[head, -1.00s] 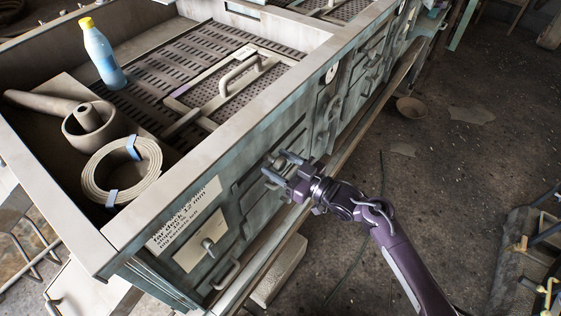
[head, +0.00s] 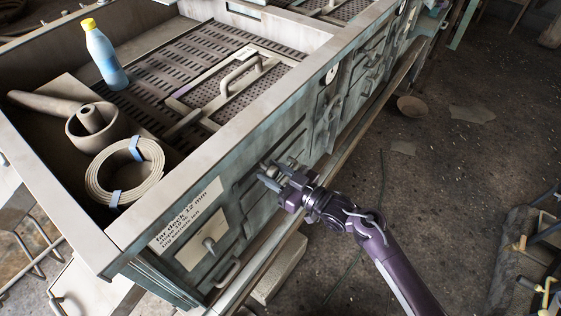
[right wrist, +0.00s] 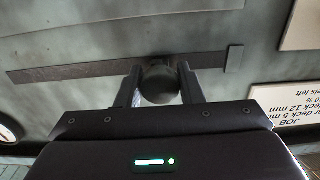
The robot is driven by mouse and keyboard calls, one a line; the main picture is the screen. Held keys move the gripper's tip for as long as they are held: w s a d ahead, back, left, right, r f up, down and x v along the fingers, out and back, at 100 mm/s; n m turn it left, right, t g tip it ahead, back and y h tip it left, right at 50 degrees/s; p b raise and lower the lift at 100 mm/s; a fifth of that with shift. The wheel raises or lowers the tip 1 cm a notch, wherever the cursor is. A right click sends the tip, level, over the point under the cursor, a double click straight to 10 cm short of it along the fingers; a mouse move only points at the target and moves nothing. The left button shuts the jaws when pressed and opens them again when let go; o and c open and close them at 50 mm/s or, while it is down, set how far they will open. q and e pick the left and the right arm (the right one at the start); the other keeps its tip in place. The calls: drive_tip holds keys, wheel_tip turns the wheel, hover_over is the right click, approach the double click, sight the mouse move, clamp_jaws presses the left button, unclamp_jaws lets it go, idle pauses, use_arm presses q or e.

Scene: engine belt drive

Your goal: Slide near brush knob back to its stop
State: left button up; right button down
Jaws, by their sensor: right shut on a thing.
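The brush knob (right wrist: 160,84) is dark and round in the right wrist view. It stands out from a long dark slot strip (right wrist: 75,70) on the grey-green front panel, with strip visible on both sides of it. My right gripper (right wrist: 158,88) has one finger on each side of the knob and is shut on it. In the head view my right gripper (head: 272,173) is at the machine's front panel, and its fingers largely hide the knob. My left gripper is not in view.
A small upright tab (right wrist: 234,58) stands at the strip's right end in the wrist view. In the head view, a labelled plate (head: 187,215), a lever switch (head: 208,245) and a handle (head: 227,273) lie left of my gripper. A bottle (head: 103,58) and belt coil (head: 125,172) sit above.

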drive_tip(key=s+a, duration=0.1)
drive_tip(key=s, duration=0.1)
drive_tip(key=s+a+p, duration=0.1)
drive_tip(key=s+a, duration=0.1)
drive_tip(key=shift+s, duration=0.15)
drive_tip(key=shift+a+f, duration=0.1)
drive_tip(key=c, duration=1)
unclamp_jaws()
drive_tip(key=shift+s, duration=0.15)
drive_tip(key=shift+o, duration=0.2)
